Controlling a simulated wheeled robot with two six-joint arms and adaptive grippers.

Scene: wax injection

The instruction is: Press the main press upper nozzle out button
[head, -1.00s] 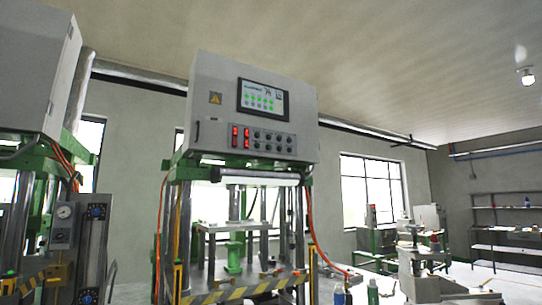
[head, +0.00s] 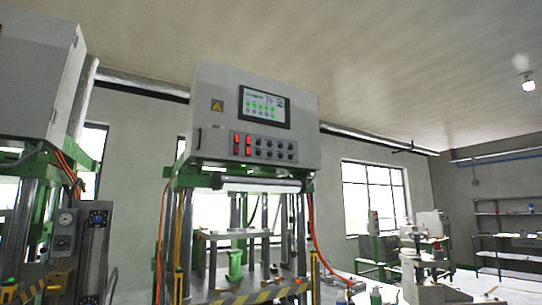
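The main press (head: 170,230) stands at the middle of the head view, with a grey control box (head: 212,82) on top. The box front has a touchscreen (head: 264,106) with green buttons and a lower panel (head: 263,147) with red switches and several black knobs. Which control is the upper nozzle out button is too small to read. Neither of my grippers shows in the head view.
A second press with a grey cabinet (head: 32,70) stands at the left. An orange hose (head: 313,235) hangs beside the main press. Smaller machines (head: 415,270) and a shelf rack (head: 505,235) are at the right. Yellow-black striped edging (head: 262,294) runs along the press front.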

